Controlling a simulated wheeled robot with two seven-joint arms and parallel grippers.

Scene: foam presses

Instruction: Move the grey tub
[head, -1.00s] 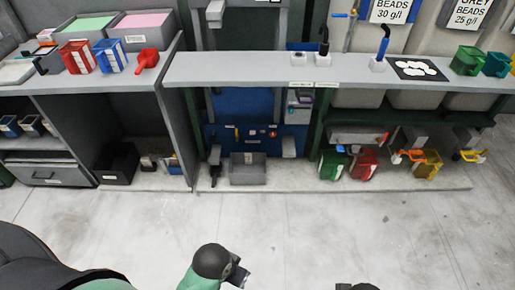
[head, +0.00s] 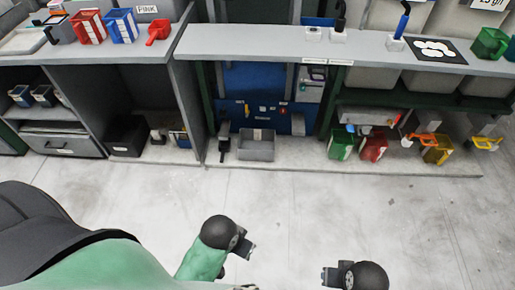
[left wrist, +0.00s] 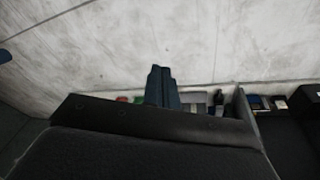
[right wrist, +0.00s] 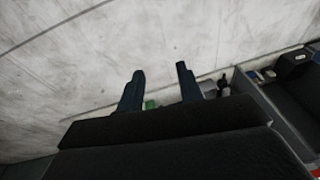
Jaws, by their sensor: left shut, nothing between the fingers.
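The grey tub (head: 257,148) stands on the low ledge at floor level, under the middle of the bench in the head view. It looks upright and open at the top, with a pale label on its front. My left gripper (head: 248,249) is shut and empty over the floor, well short of the tub; its fingers lie together in the left wrist view (left wrist: 160,87). My right gripper (head: 328,277) is also over bare floor, farther right; in the right wrist view (right wrist: 160,72) its fingers stand apart with nothing between them. Neither gripper touches the tub.
A black bin (head: 127,137) stands on the ledge left of the tub, beyond a partition. Green (head: 342,143), red (head: 374,147) and yellow (head: 438,150) jugs stand to its right. The bench top (head: 250,42) overhangs the tub. The floor (head: 330,215) in front is clear.

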